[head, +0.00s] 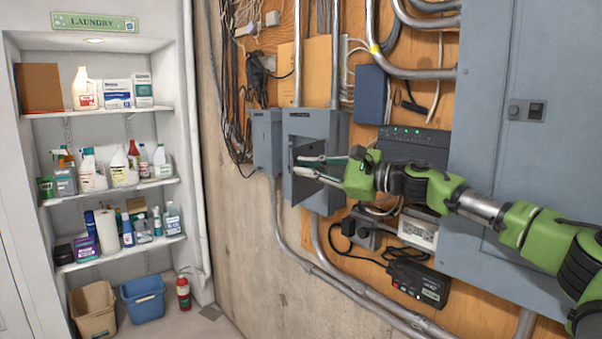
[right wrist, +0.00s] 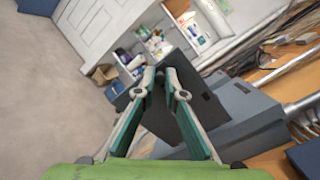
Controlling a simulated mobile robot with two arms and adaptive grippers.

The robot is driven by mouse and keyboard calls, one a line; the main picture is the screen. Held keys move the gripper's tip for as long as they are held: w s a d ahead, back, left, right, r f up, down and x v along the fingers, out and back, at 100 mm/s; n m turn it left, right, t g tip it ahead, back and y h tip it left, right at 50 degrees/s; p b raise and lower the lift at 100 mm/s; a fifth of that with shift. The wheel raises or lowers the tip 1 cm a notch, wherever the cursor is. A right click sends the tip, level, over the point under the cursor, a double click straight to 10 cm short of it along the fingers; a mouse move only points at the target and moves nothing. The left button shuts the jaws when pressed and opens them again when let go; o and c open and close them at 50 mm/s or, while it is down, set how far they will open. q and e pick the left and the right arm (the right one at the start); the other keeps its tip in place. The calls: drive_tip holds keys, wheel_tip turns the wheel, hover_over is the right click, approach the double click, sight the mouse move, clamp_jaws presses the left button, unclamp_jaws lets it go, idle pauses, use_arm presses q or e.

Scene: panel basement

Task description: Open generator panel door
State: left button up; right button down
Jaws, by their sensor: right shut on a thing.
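The generator panel is a grey metal box (head: 315,122) on the plywood wall, in the middle of the head view. Its grey door (head: 310,198) appears to stand partly out from the box, with a darker area behind my fingers. My right gripper (head: 297,165) reaches in from the right and is shut on the door at its left side. In the right wrist view the dark door panel (right wrist: 195,112) runs from between the fingertips (right wrist: 159,82) toward the box (right wrist: 240,104). The fingers hide the exact contact. My left gripper is not in view.
A smaller grey box (head: 266,140) sits close on the left, with conduits above and below. A large grey panel (head: 510,150) and a black device (head: 415,280) are on the right. Shelves of bottles (head: 110,185) stand at the left. The floor looks clear in the right wrist view.

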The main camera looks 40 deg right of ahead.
drive_tip(key=shift+d+r, duration=0.15)
drive_tip(key=shift+r, duration=0.05)
drive_tip(key=c, duration=2.1)
unclamp_jaws()
drive_tip(key=shift+s+f, duration=0.1)
drive_tip(key=shift+s, duration=0.05)
wheel_tip(320, 180, up, 10)
